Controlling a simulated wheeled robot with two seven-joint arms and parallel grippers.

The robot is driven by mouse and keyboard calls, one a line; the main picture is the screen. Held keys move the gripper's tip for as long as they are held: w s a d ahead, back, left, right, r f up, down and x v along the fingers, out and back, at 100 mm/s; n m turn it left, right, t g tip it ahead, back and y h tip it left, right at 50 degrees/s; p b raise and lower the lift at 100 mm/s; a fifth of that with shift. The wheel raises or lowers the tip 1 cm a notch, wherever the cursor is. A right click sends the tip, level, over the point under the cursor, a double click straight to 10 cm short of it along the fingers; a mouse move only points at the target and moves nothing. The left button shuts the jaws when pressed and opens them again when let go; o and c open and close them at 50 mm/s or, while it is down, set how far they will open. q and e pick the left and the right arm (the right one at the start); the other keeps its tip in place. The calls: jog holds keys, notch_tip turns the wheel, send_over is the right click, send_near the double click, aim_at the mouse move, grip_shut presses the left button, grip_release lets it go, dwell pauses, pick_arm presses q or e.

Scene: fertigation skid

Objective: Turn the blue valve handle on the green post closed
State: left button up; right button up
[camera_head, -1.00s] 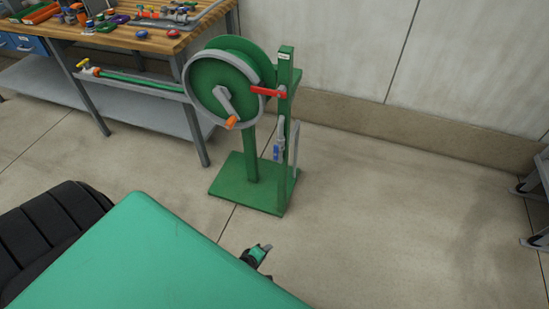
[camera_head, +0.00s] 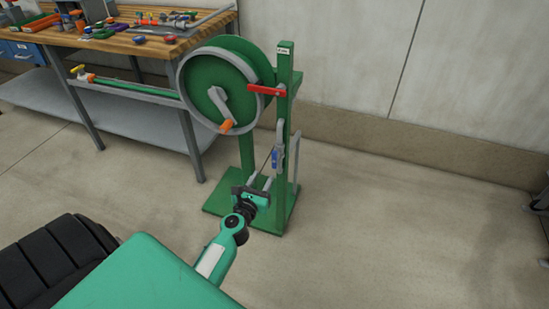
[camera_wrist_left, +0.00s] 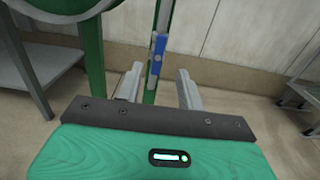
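The green post (camera_head: 285,62) stands upright beside a hose reel. A small blue valve handle (camera_head: 275,157) is low on the post, on a grey valve and pipe, and points roughly straight down along it. In the left wrist view the blue handle (camera_wrist_left: 159,46) stands upright in the picture, beyond the fingertips and between their lines. My left gripper (camera_head: 262,182) is open and empty just below and in front of the handle, apart from it as far as I can tell. Its two grey fingers (camera_wrist_left: 159,82) show spread apart in the wrist view. My right gripper is not in view.
A red lever (camera_head: 267,90) sits higher on the post. The green hose reel (camera_head: 218,85) has an orange-knobbed crank (camera_head: 226,126). A workbench (camera_head: 150,42) with tools stands left. The floor right of the post is clear up to the wall.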

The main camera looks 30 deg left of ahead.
aim_at(274, 157)
pick_arm(q)
jog(key=b+x, duration=0.1)
jog(key=x, duration=1.1)
jog(key=shift+w, duration=0.2)
grip_shut()
